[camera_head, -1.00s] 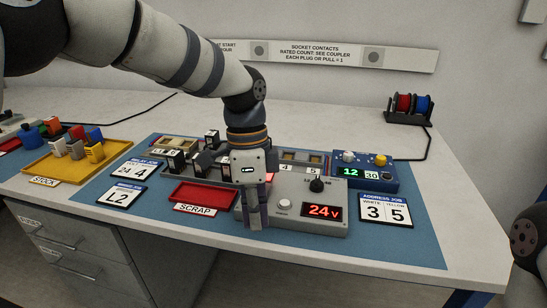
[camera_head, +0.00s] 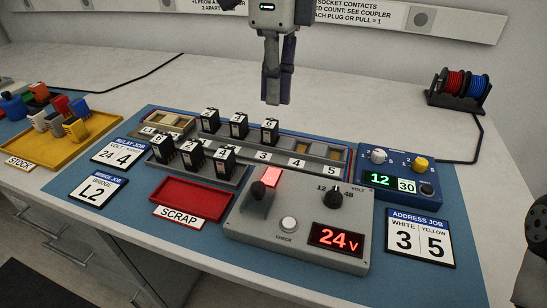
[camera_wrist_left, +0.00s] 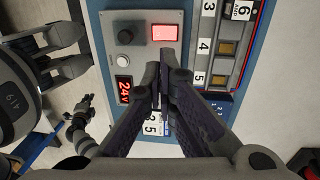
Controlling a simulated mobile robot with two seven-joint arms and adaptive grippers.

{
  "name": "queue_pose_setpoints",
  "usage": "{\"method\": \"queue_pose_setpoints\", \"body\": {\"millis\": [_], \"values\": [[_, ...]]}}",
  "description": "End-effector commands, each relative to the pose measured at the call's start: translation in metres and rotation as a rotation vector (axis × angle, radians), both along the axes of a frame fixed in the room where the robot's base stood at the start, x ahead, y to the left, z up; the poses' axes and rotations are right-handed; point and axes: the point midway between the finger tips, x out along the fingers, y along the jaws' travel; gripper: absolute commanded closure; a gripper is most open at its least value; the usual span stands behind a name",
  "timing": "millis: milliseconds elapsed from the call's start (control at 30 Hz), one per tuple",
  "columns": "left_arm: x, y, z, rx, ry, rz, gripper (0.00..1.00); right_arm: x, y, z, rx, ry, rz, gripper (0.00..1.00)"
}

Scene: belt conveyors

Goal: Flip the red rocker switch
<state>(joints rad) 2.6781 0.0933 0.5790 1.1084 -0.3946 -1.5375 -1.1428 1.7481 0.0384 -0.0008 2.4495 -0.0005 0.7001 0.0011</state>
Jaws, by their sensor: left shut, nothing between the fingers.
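The red rocker switch (camera_head: 271,177) is lit and sits at the back left of the grey supply box (camera_head: 240,222). The wrist view also shows its lit red face (camera_wrist_left: 165,33), just beyond my fingertips in the picture. My left gripper (camera_head: 277,102) is shut and empty, pointing down. It hangs above and behind the box, clear of the switch. In the wrist view the left fingers (camera_wrist_left: 165,62) cover part of the box. A dark gripper-like part of mine (camera_wrist_left: 82,112) shows small at the left there; its jaw state is unclear.
The box also carries a black knob (camera_head: 258,190), a white button (camera_head: 289,223), a selector knob (camera_head: 332,197) and a 24V display (camera_head: 335,238). Black numbered modules (camera_head: 238,125) stand behind and left. A red scrap tray (camera_head: 190,192) lies left, a blue unit (camera_head: 400,172) right.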

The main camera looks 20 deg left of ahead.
Motion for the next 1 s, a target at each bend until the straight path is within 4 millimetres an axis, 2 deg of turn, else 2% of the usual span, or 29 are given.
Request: {"method": "queue_pose_setpoints", "body": {"millis": [167,500,700,833,1000], "values": [[-0.002,0.0,-0.016,0.001,0.003,0.0,1.0,0.002,0.0,0.001,0.0,-0.005,0.0,1.0],[-0.012,0.001,-0.089,0.001,0.004,0.0,1.0,0.006,0.0,0.005,0.0,-0.019,0.0,1.0],[-0.016,0.001,-0.124,0.001,0.001,0.0,1.0,0.008,0.0,0.007,0.001,-0.026,0.0,1.0],[-0.017,0.001,-0.136,0.001,-0.001,0.001,1.0,0.008,0.0,0.008,0.001,-0.028,0.0,1.0],[-0.017,0.001,-0.14,0.0,-0.002,0.001,1.0,0.008,0.0,0.008,0.001,-0.028,0.0,1.0]]}}
